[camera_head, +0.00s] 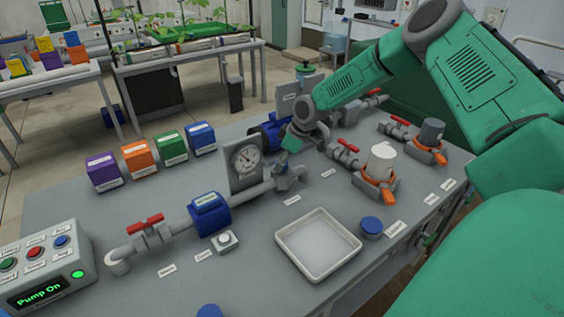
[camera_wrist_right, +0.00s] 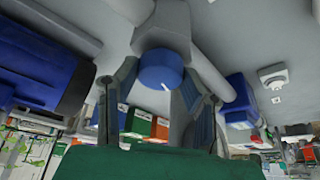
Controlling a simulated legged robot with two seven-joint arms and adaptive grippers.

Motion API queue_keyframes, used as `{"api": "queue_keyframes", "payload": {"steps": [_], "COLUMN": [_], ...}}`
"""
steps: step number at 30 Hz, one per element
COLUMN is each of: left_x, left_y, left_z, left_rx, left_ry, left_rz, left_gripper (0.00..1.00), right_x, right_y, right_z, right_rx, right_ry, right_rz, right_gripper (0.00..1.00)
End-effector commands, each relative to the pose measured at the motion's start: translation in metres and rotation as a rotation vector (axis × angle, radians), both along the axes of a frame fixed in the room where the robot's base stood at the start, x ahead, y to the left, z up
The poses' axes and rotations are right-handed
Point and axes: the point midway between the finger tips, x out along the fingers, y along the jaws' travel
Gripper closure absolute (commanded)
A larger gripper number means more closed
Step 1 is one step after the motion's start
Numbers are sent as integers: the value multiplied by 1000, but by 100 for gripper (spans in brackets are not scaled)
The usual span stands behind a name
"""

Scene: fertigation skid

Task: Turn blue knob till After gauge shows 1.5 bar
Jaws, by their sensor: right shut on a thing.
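The blue knob (camera_wrist_right: 161,70) shows in the right wrist view, with a white mark on its face. My right gripper (camera_wrist_right: 157,78) is shut on it, one finger on each side. In the head view my right gripper (camera_head: 291,142) reaches down over the grey pipe fitting (camera_head: 288,178), and the knob is hidden there. A round gauge (camera_head: 246,158) on a grey plate stands just left of the gripper. It has a white face and a dark needle; its label and reading are too small to tell. My left gripper is not in view.
A control box (camera_head: 45,265) reads "Pump On" with a green light. A blue pipe unit (camera_head: 209,213) and a red-handled valve (camera_head: 146,226) lie along the pipe. An empty white tray (camera_head: 318,244) is in front. Coloured boxes (camera_head: 138,156) stand at the back left.

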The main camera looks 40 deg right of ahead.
Motion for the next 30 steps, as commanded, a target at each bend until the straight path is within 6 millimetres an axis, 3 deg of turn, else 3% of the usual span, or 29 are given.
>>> {"api": "queue_keyframes", "payload": {"steps": [26,27,29,30], "left_x": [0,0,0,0], "left_y": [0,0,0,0], "left_z": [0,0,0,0], "left_rx": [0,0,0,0], "left_ry": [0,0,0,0], "left_rz": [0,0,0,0], "left_gripper": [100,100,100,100], "right_x": [2,2,2,2], "right_y": [-2,-2,-1,-1], "right_z": [1,1,1,1], "right_rx": [-3,-3,-2,-2], "right_ry": [-7,-7,-7,-6], "right_rz": [-2,-2,-2,-2], "right_gripper": [92,60,43,43]}}
